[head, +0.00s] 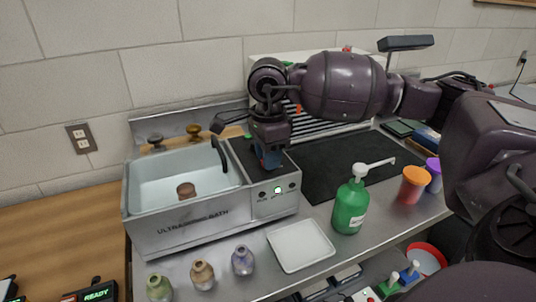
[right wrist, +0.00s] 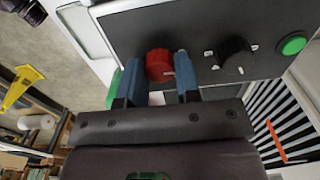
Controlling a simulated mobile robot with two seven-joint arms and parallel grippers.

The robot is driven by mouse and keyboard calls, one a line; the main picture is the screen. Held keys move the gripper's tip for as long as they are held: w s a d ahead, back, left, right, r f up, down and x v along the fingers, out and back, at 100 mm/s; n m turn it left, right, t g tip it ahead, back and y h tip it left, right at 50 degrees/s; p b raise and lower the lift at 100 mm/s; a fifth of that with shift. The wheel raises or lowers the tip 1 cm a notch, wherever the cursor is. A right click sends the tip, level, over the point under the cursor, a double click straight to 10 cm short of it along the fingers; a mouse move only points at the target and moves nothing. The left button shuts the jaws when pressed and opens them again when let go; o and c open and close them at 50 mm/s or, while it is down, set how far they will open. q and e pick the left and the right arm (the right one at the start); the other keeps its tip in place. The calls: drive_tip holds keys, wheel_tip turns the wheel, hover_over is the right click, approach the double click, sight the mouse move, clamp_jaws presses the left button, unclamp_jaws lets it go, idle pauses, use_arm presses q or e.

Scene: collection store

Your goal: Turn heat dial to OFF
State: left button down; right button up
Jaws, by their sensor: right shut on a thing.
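In the right wrist view a red dial (right wrist: 158,64) sits on a dark control panel (right wrist: 200,25), with a small pale mark on its side. My right gripper (right wrist: 164,72) has its blue fingers on either side of this dial, shut on it. A black dial (right wrist: 236,56) with white marks around it is to the right. I cannot read which dial is the heat one. In the head view my right gripper (head: 269,158) points down at the dark right-hand part of the ultrasonic bath (head: 180,232), and hides the dial. My left gripper is not in view.
A green button (right wrist: 293,43) is beside the black dial. In the head view a green pump bottle (head: 349,208), a white tray (head: 300,246) and several small flasks (head: 242,260) stand in front of the bath. Orange (head: 413,185) and purple cups stand at the right.

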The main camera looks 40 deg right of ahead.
drive_tip(key=o, duration=0.9)
drive_tip(key=shift+r, duration=0.15)
wheel_tip(320, 180, up, 11)
drive_tip(key=shift+f+p, duration=0.2)
drive_tip(key=shift+p, duration=0.15)
